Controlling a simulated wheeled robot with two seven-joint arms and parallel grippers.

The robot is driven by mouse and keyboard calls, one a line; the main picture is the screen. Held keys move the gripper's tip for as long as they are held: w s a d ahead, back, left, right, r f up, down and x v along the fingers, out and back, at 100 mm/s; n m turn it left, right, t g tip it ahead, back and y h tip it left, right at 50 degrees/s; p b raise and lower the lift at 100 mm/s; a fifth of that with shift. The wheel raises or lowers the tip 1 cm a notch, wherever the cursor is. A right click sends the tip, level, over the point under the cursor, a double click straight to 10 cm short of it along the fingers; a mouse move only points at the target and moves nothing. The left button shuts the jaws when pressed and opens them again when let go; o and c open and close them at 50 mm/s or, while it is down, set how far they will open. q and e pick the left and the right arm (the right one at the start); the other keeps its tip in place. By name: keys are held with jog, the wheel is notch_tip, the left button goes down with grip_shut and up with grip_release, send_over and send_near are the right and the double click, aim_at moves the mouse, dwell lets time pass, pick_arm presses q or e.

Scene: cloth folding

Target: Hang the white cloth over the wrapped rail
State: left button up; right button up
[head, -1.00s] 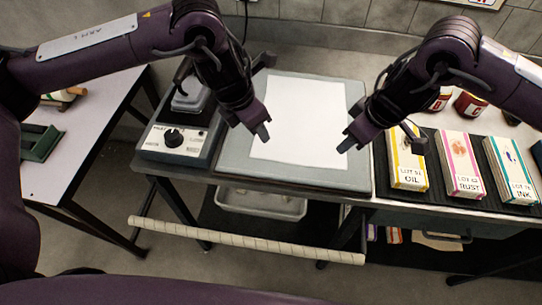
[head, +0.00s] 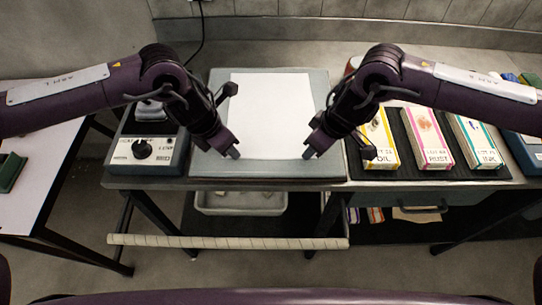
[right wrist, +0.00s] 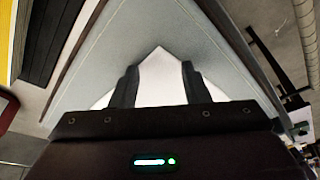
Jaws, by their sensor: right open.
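The white cloth (head: 270,110) lies flat on the grey pad (head: 335,165) on the bench. My left gripper (head: 234,153) is over its near left corner; whether its fingers are open is unclear. My right gripper (head: 308,154) is at the near right corner. In the right wrist view the right gripper (right wrist: 157,85) is open, with a corner of the cloth (right wrist: 158,72) showing between its fingers and not gripped. The wrapped rail (head: 225,242) runs below and in front of the bench edge, bare.
A control box with a knob (head: 145,150) stands left of the pad. Cartons marked oil (head: 381,140), rust (head: 428,138) and ink (head: 475,143) stand on a dark mat at right. A pale tray (head: 240,203) sits under the bench. A side table (head: 40,150) is at far left.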

pick_arm(q)
jog(key=shift+f, duration=0.25)
pick_arm(e)
jog(key=shift+f, duration=0.2)
pick_arm(q)
jog(key=shift+c, duration=0.6)
pick_arm(e)
jog(key=shift+c, duration=0.6)
pick_arm(q)
grip_shut()
pick_arm(e)
grip_shut()
pick_arm(q)
jog(key=shift+a, duration=0.1)
jog(key=shift+r, duration=0.15)
pick_arm(e)
jog(key=shift+r, duration=0.2)
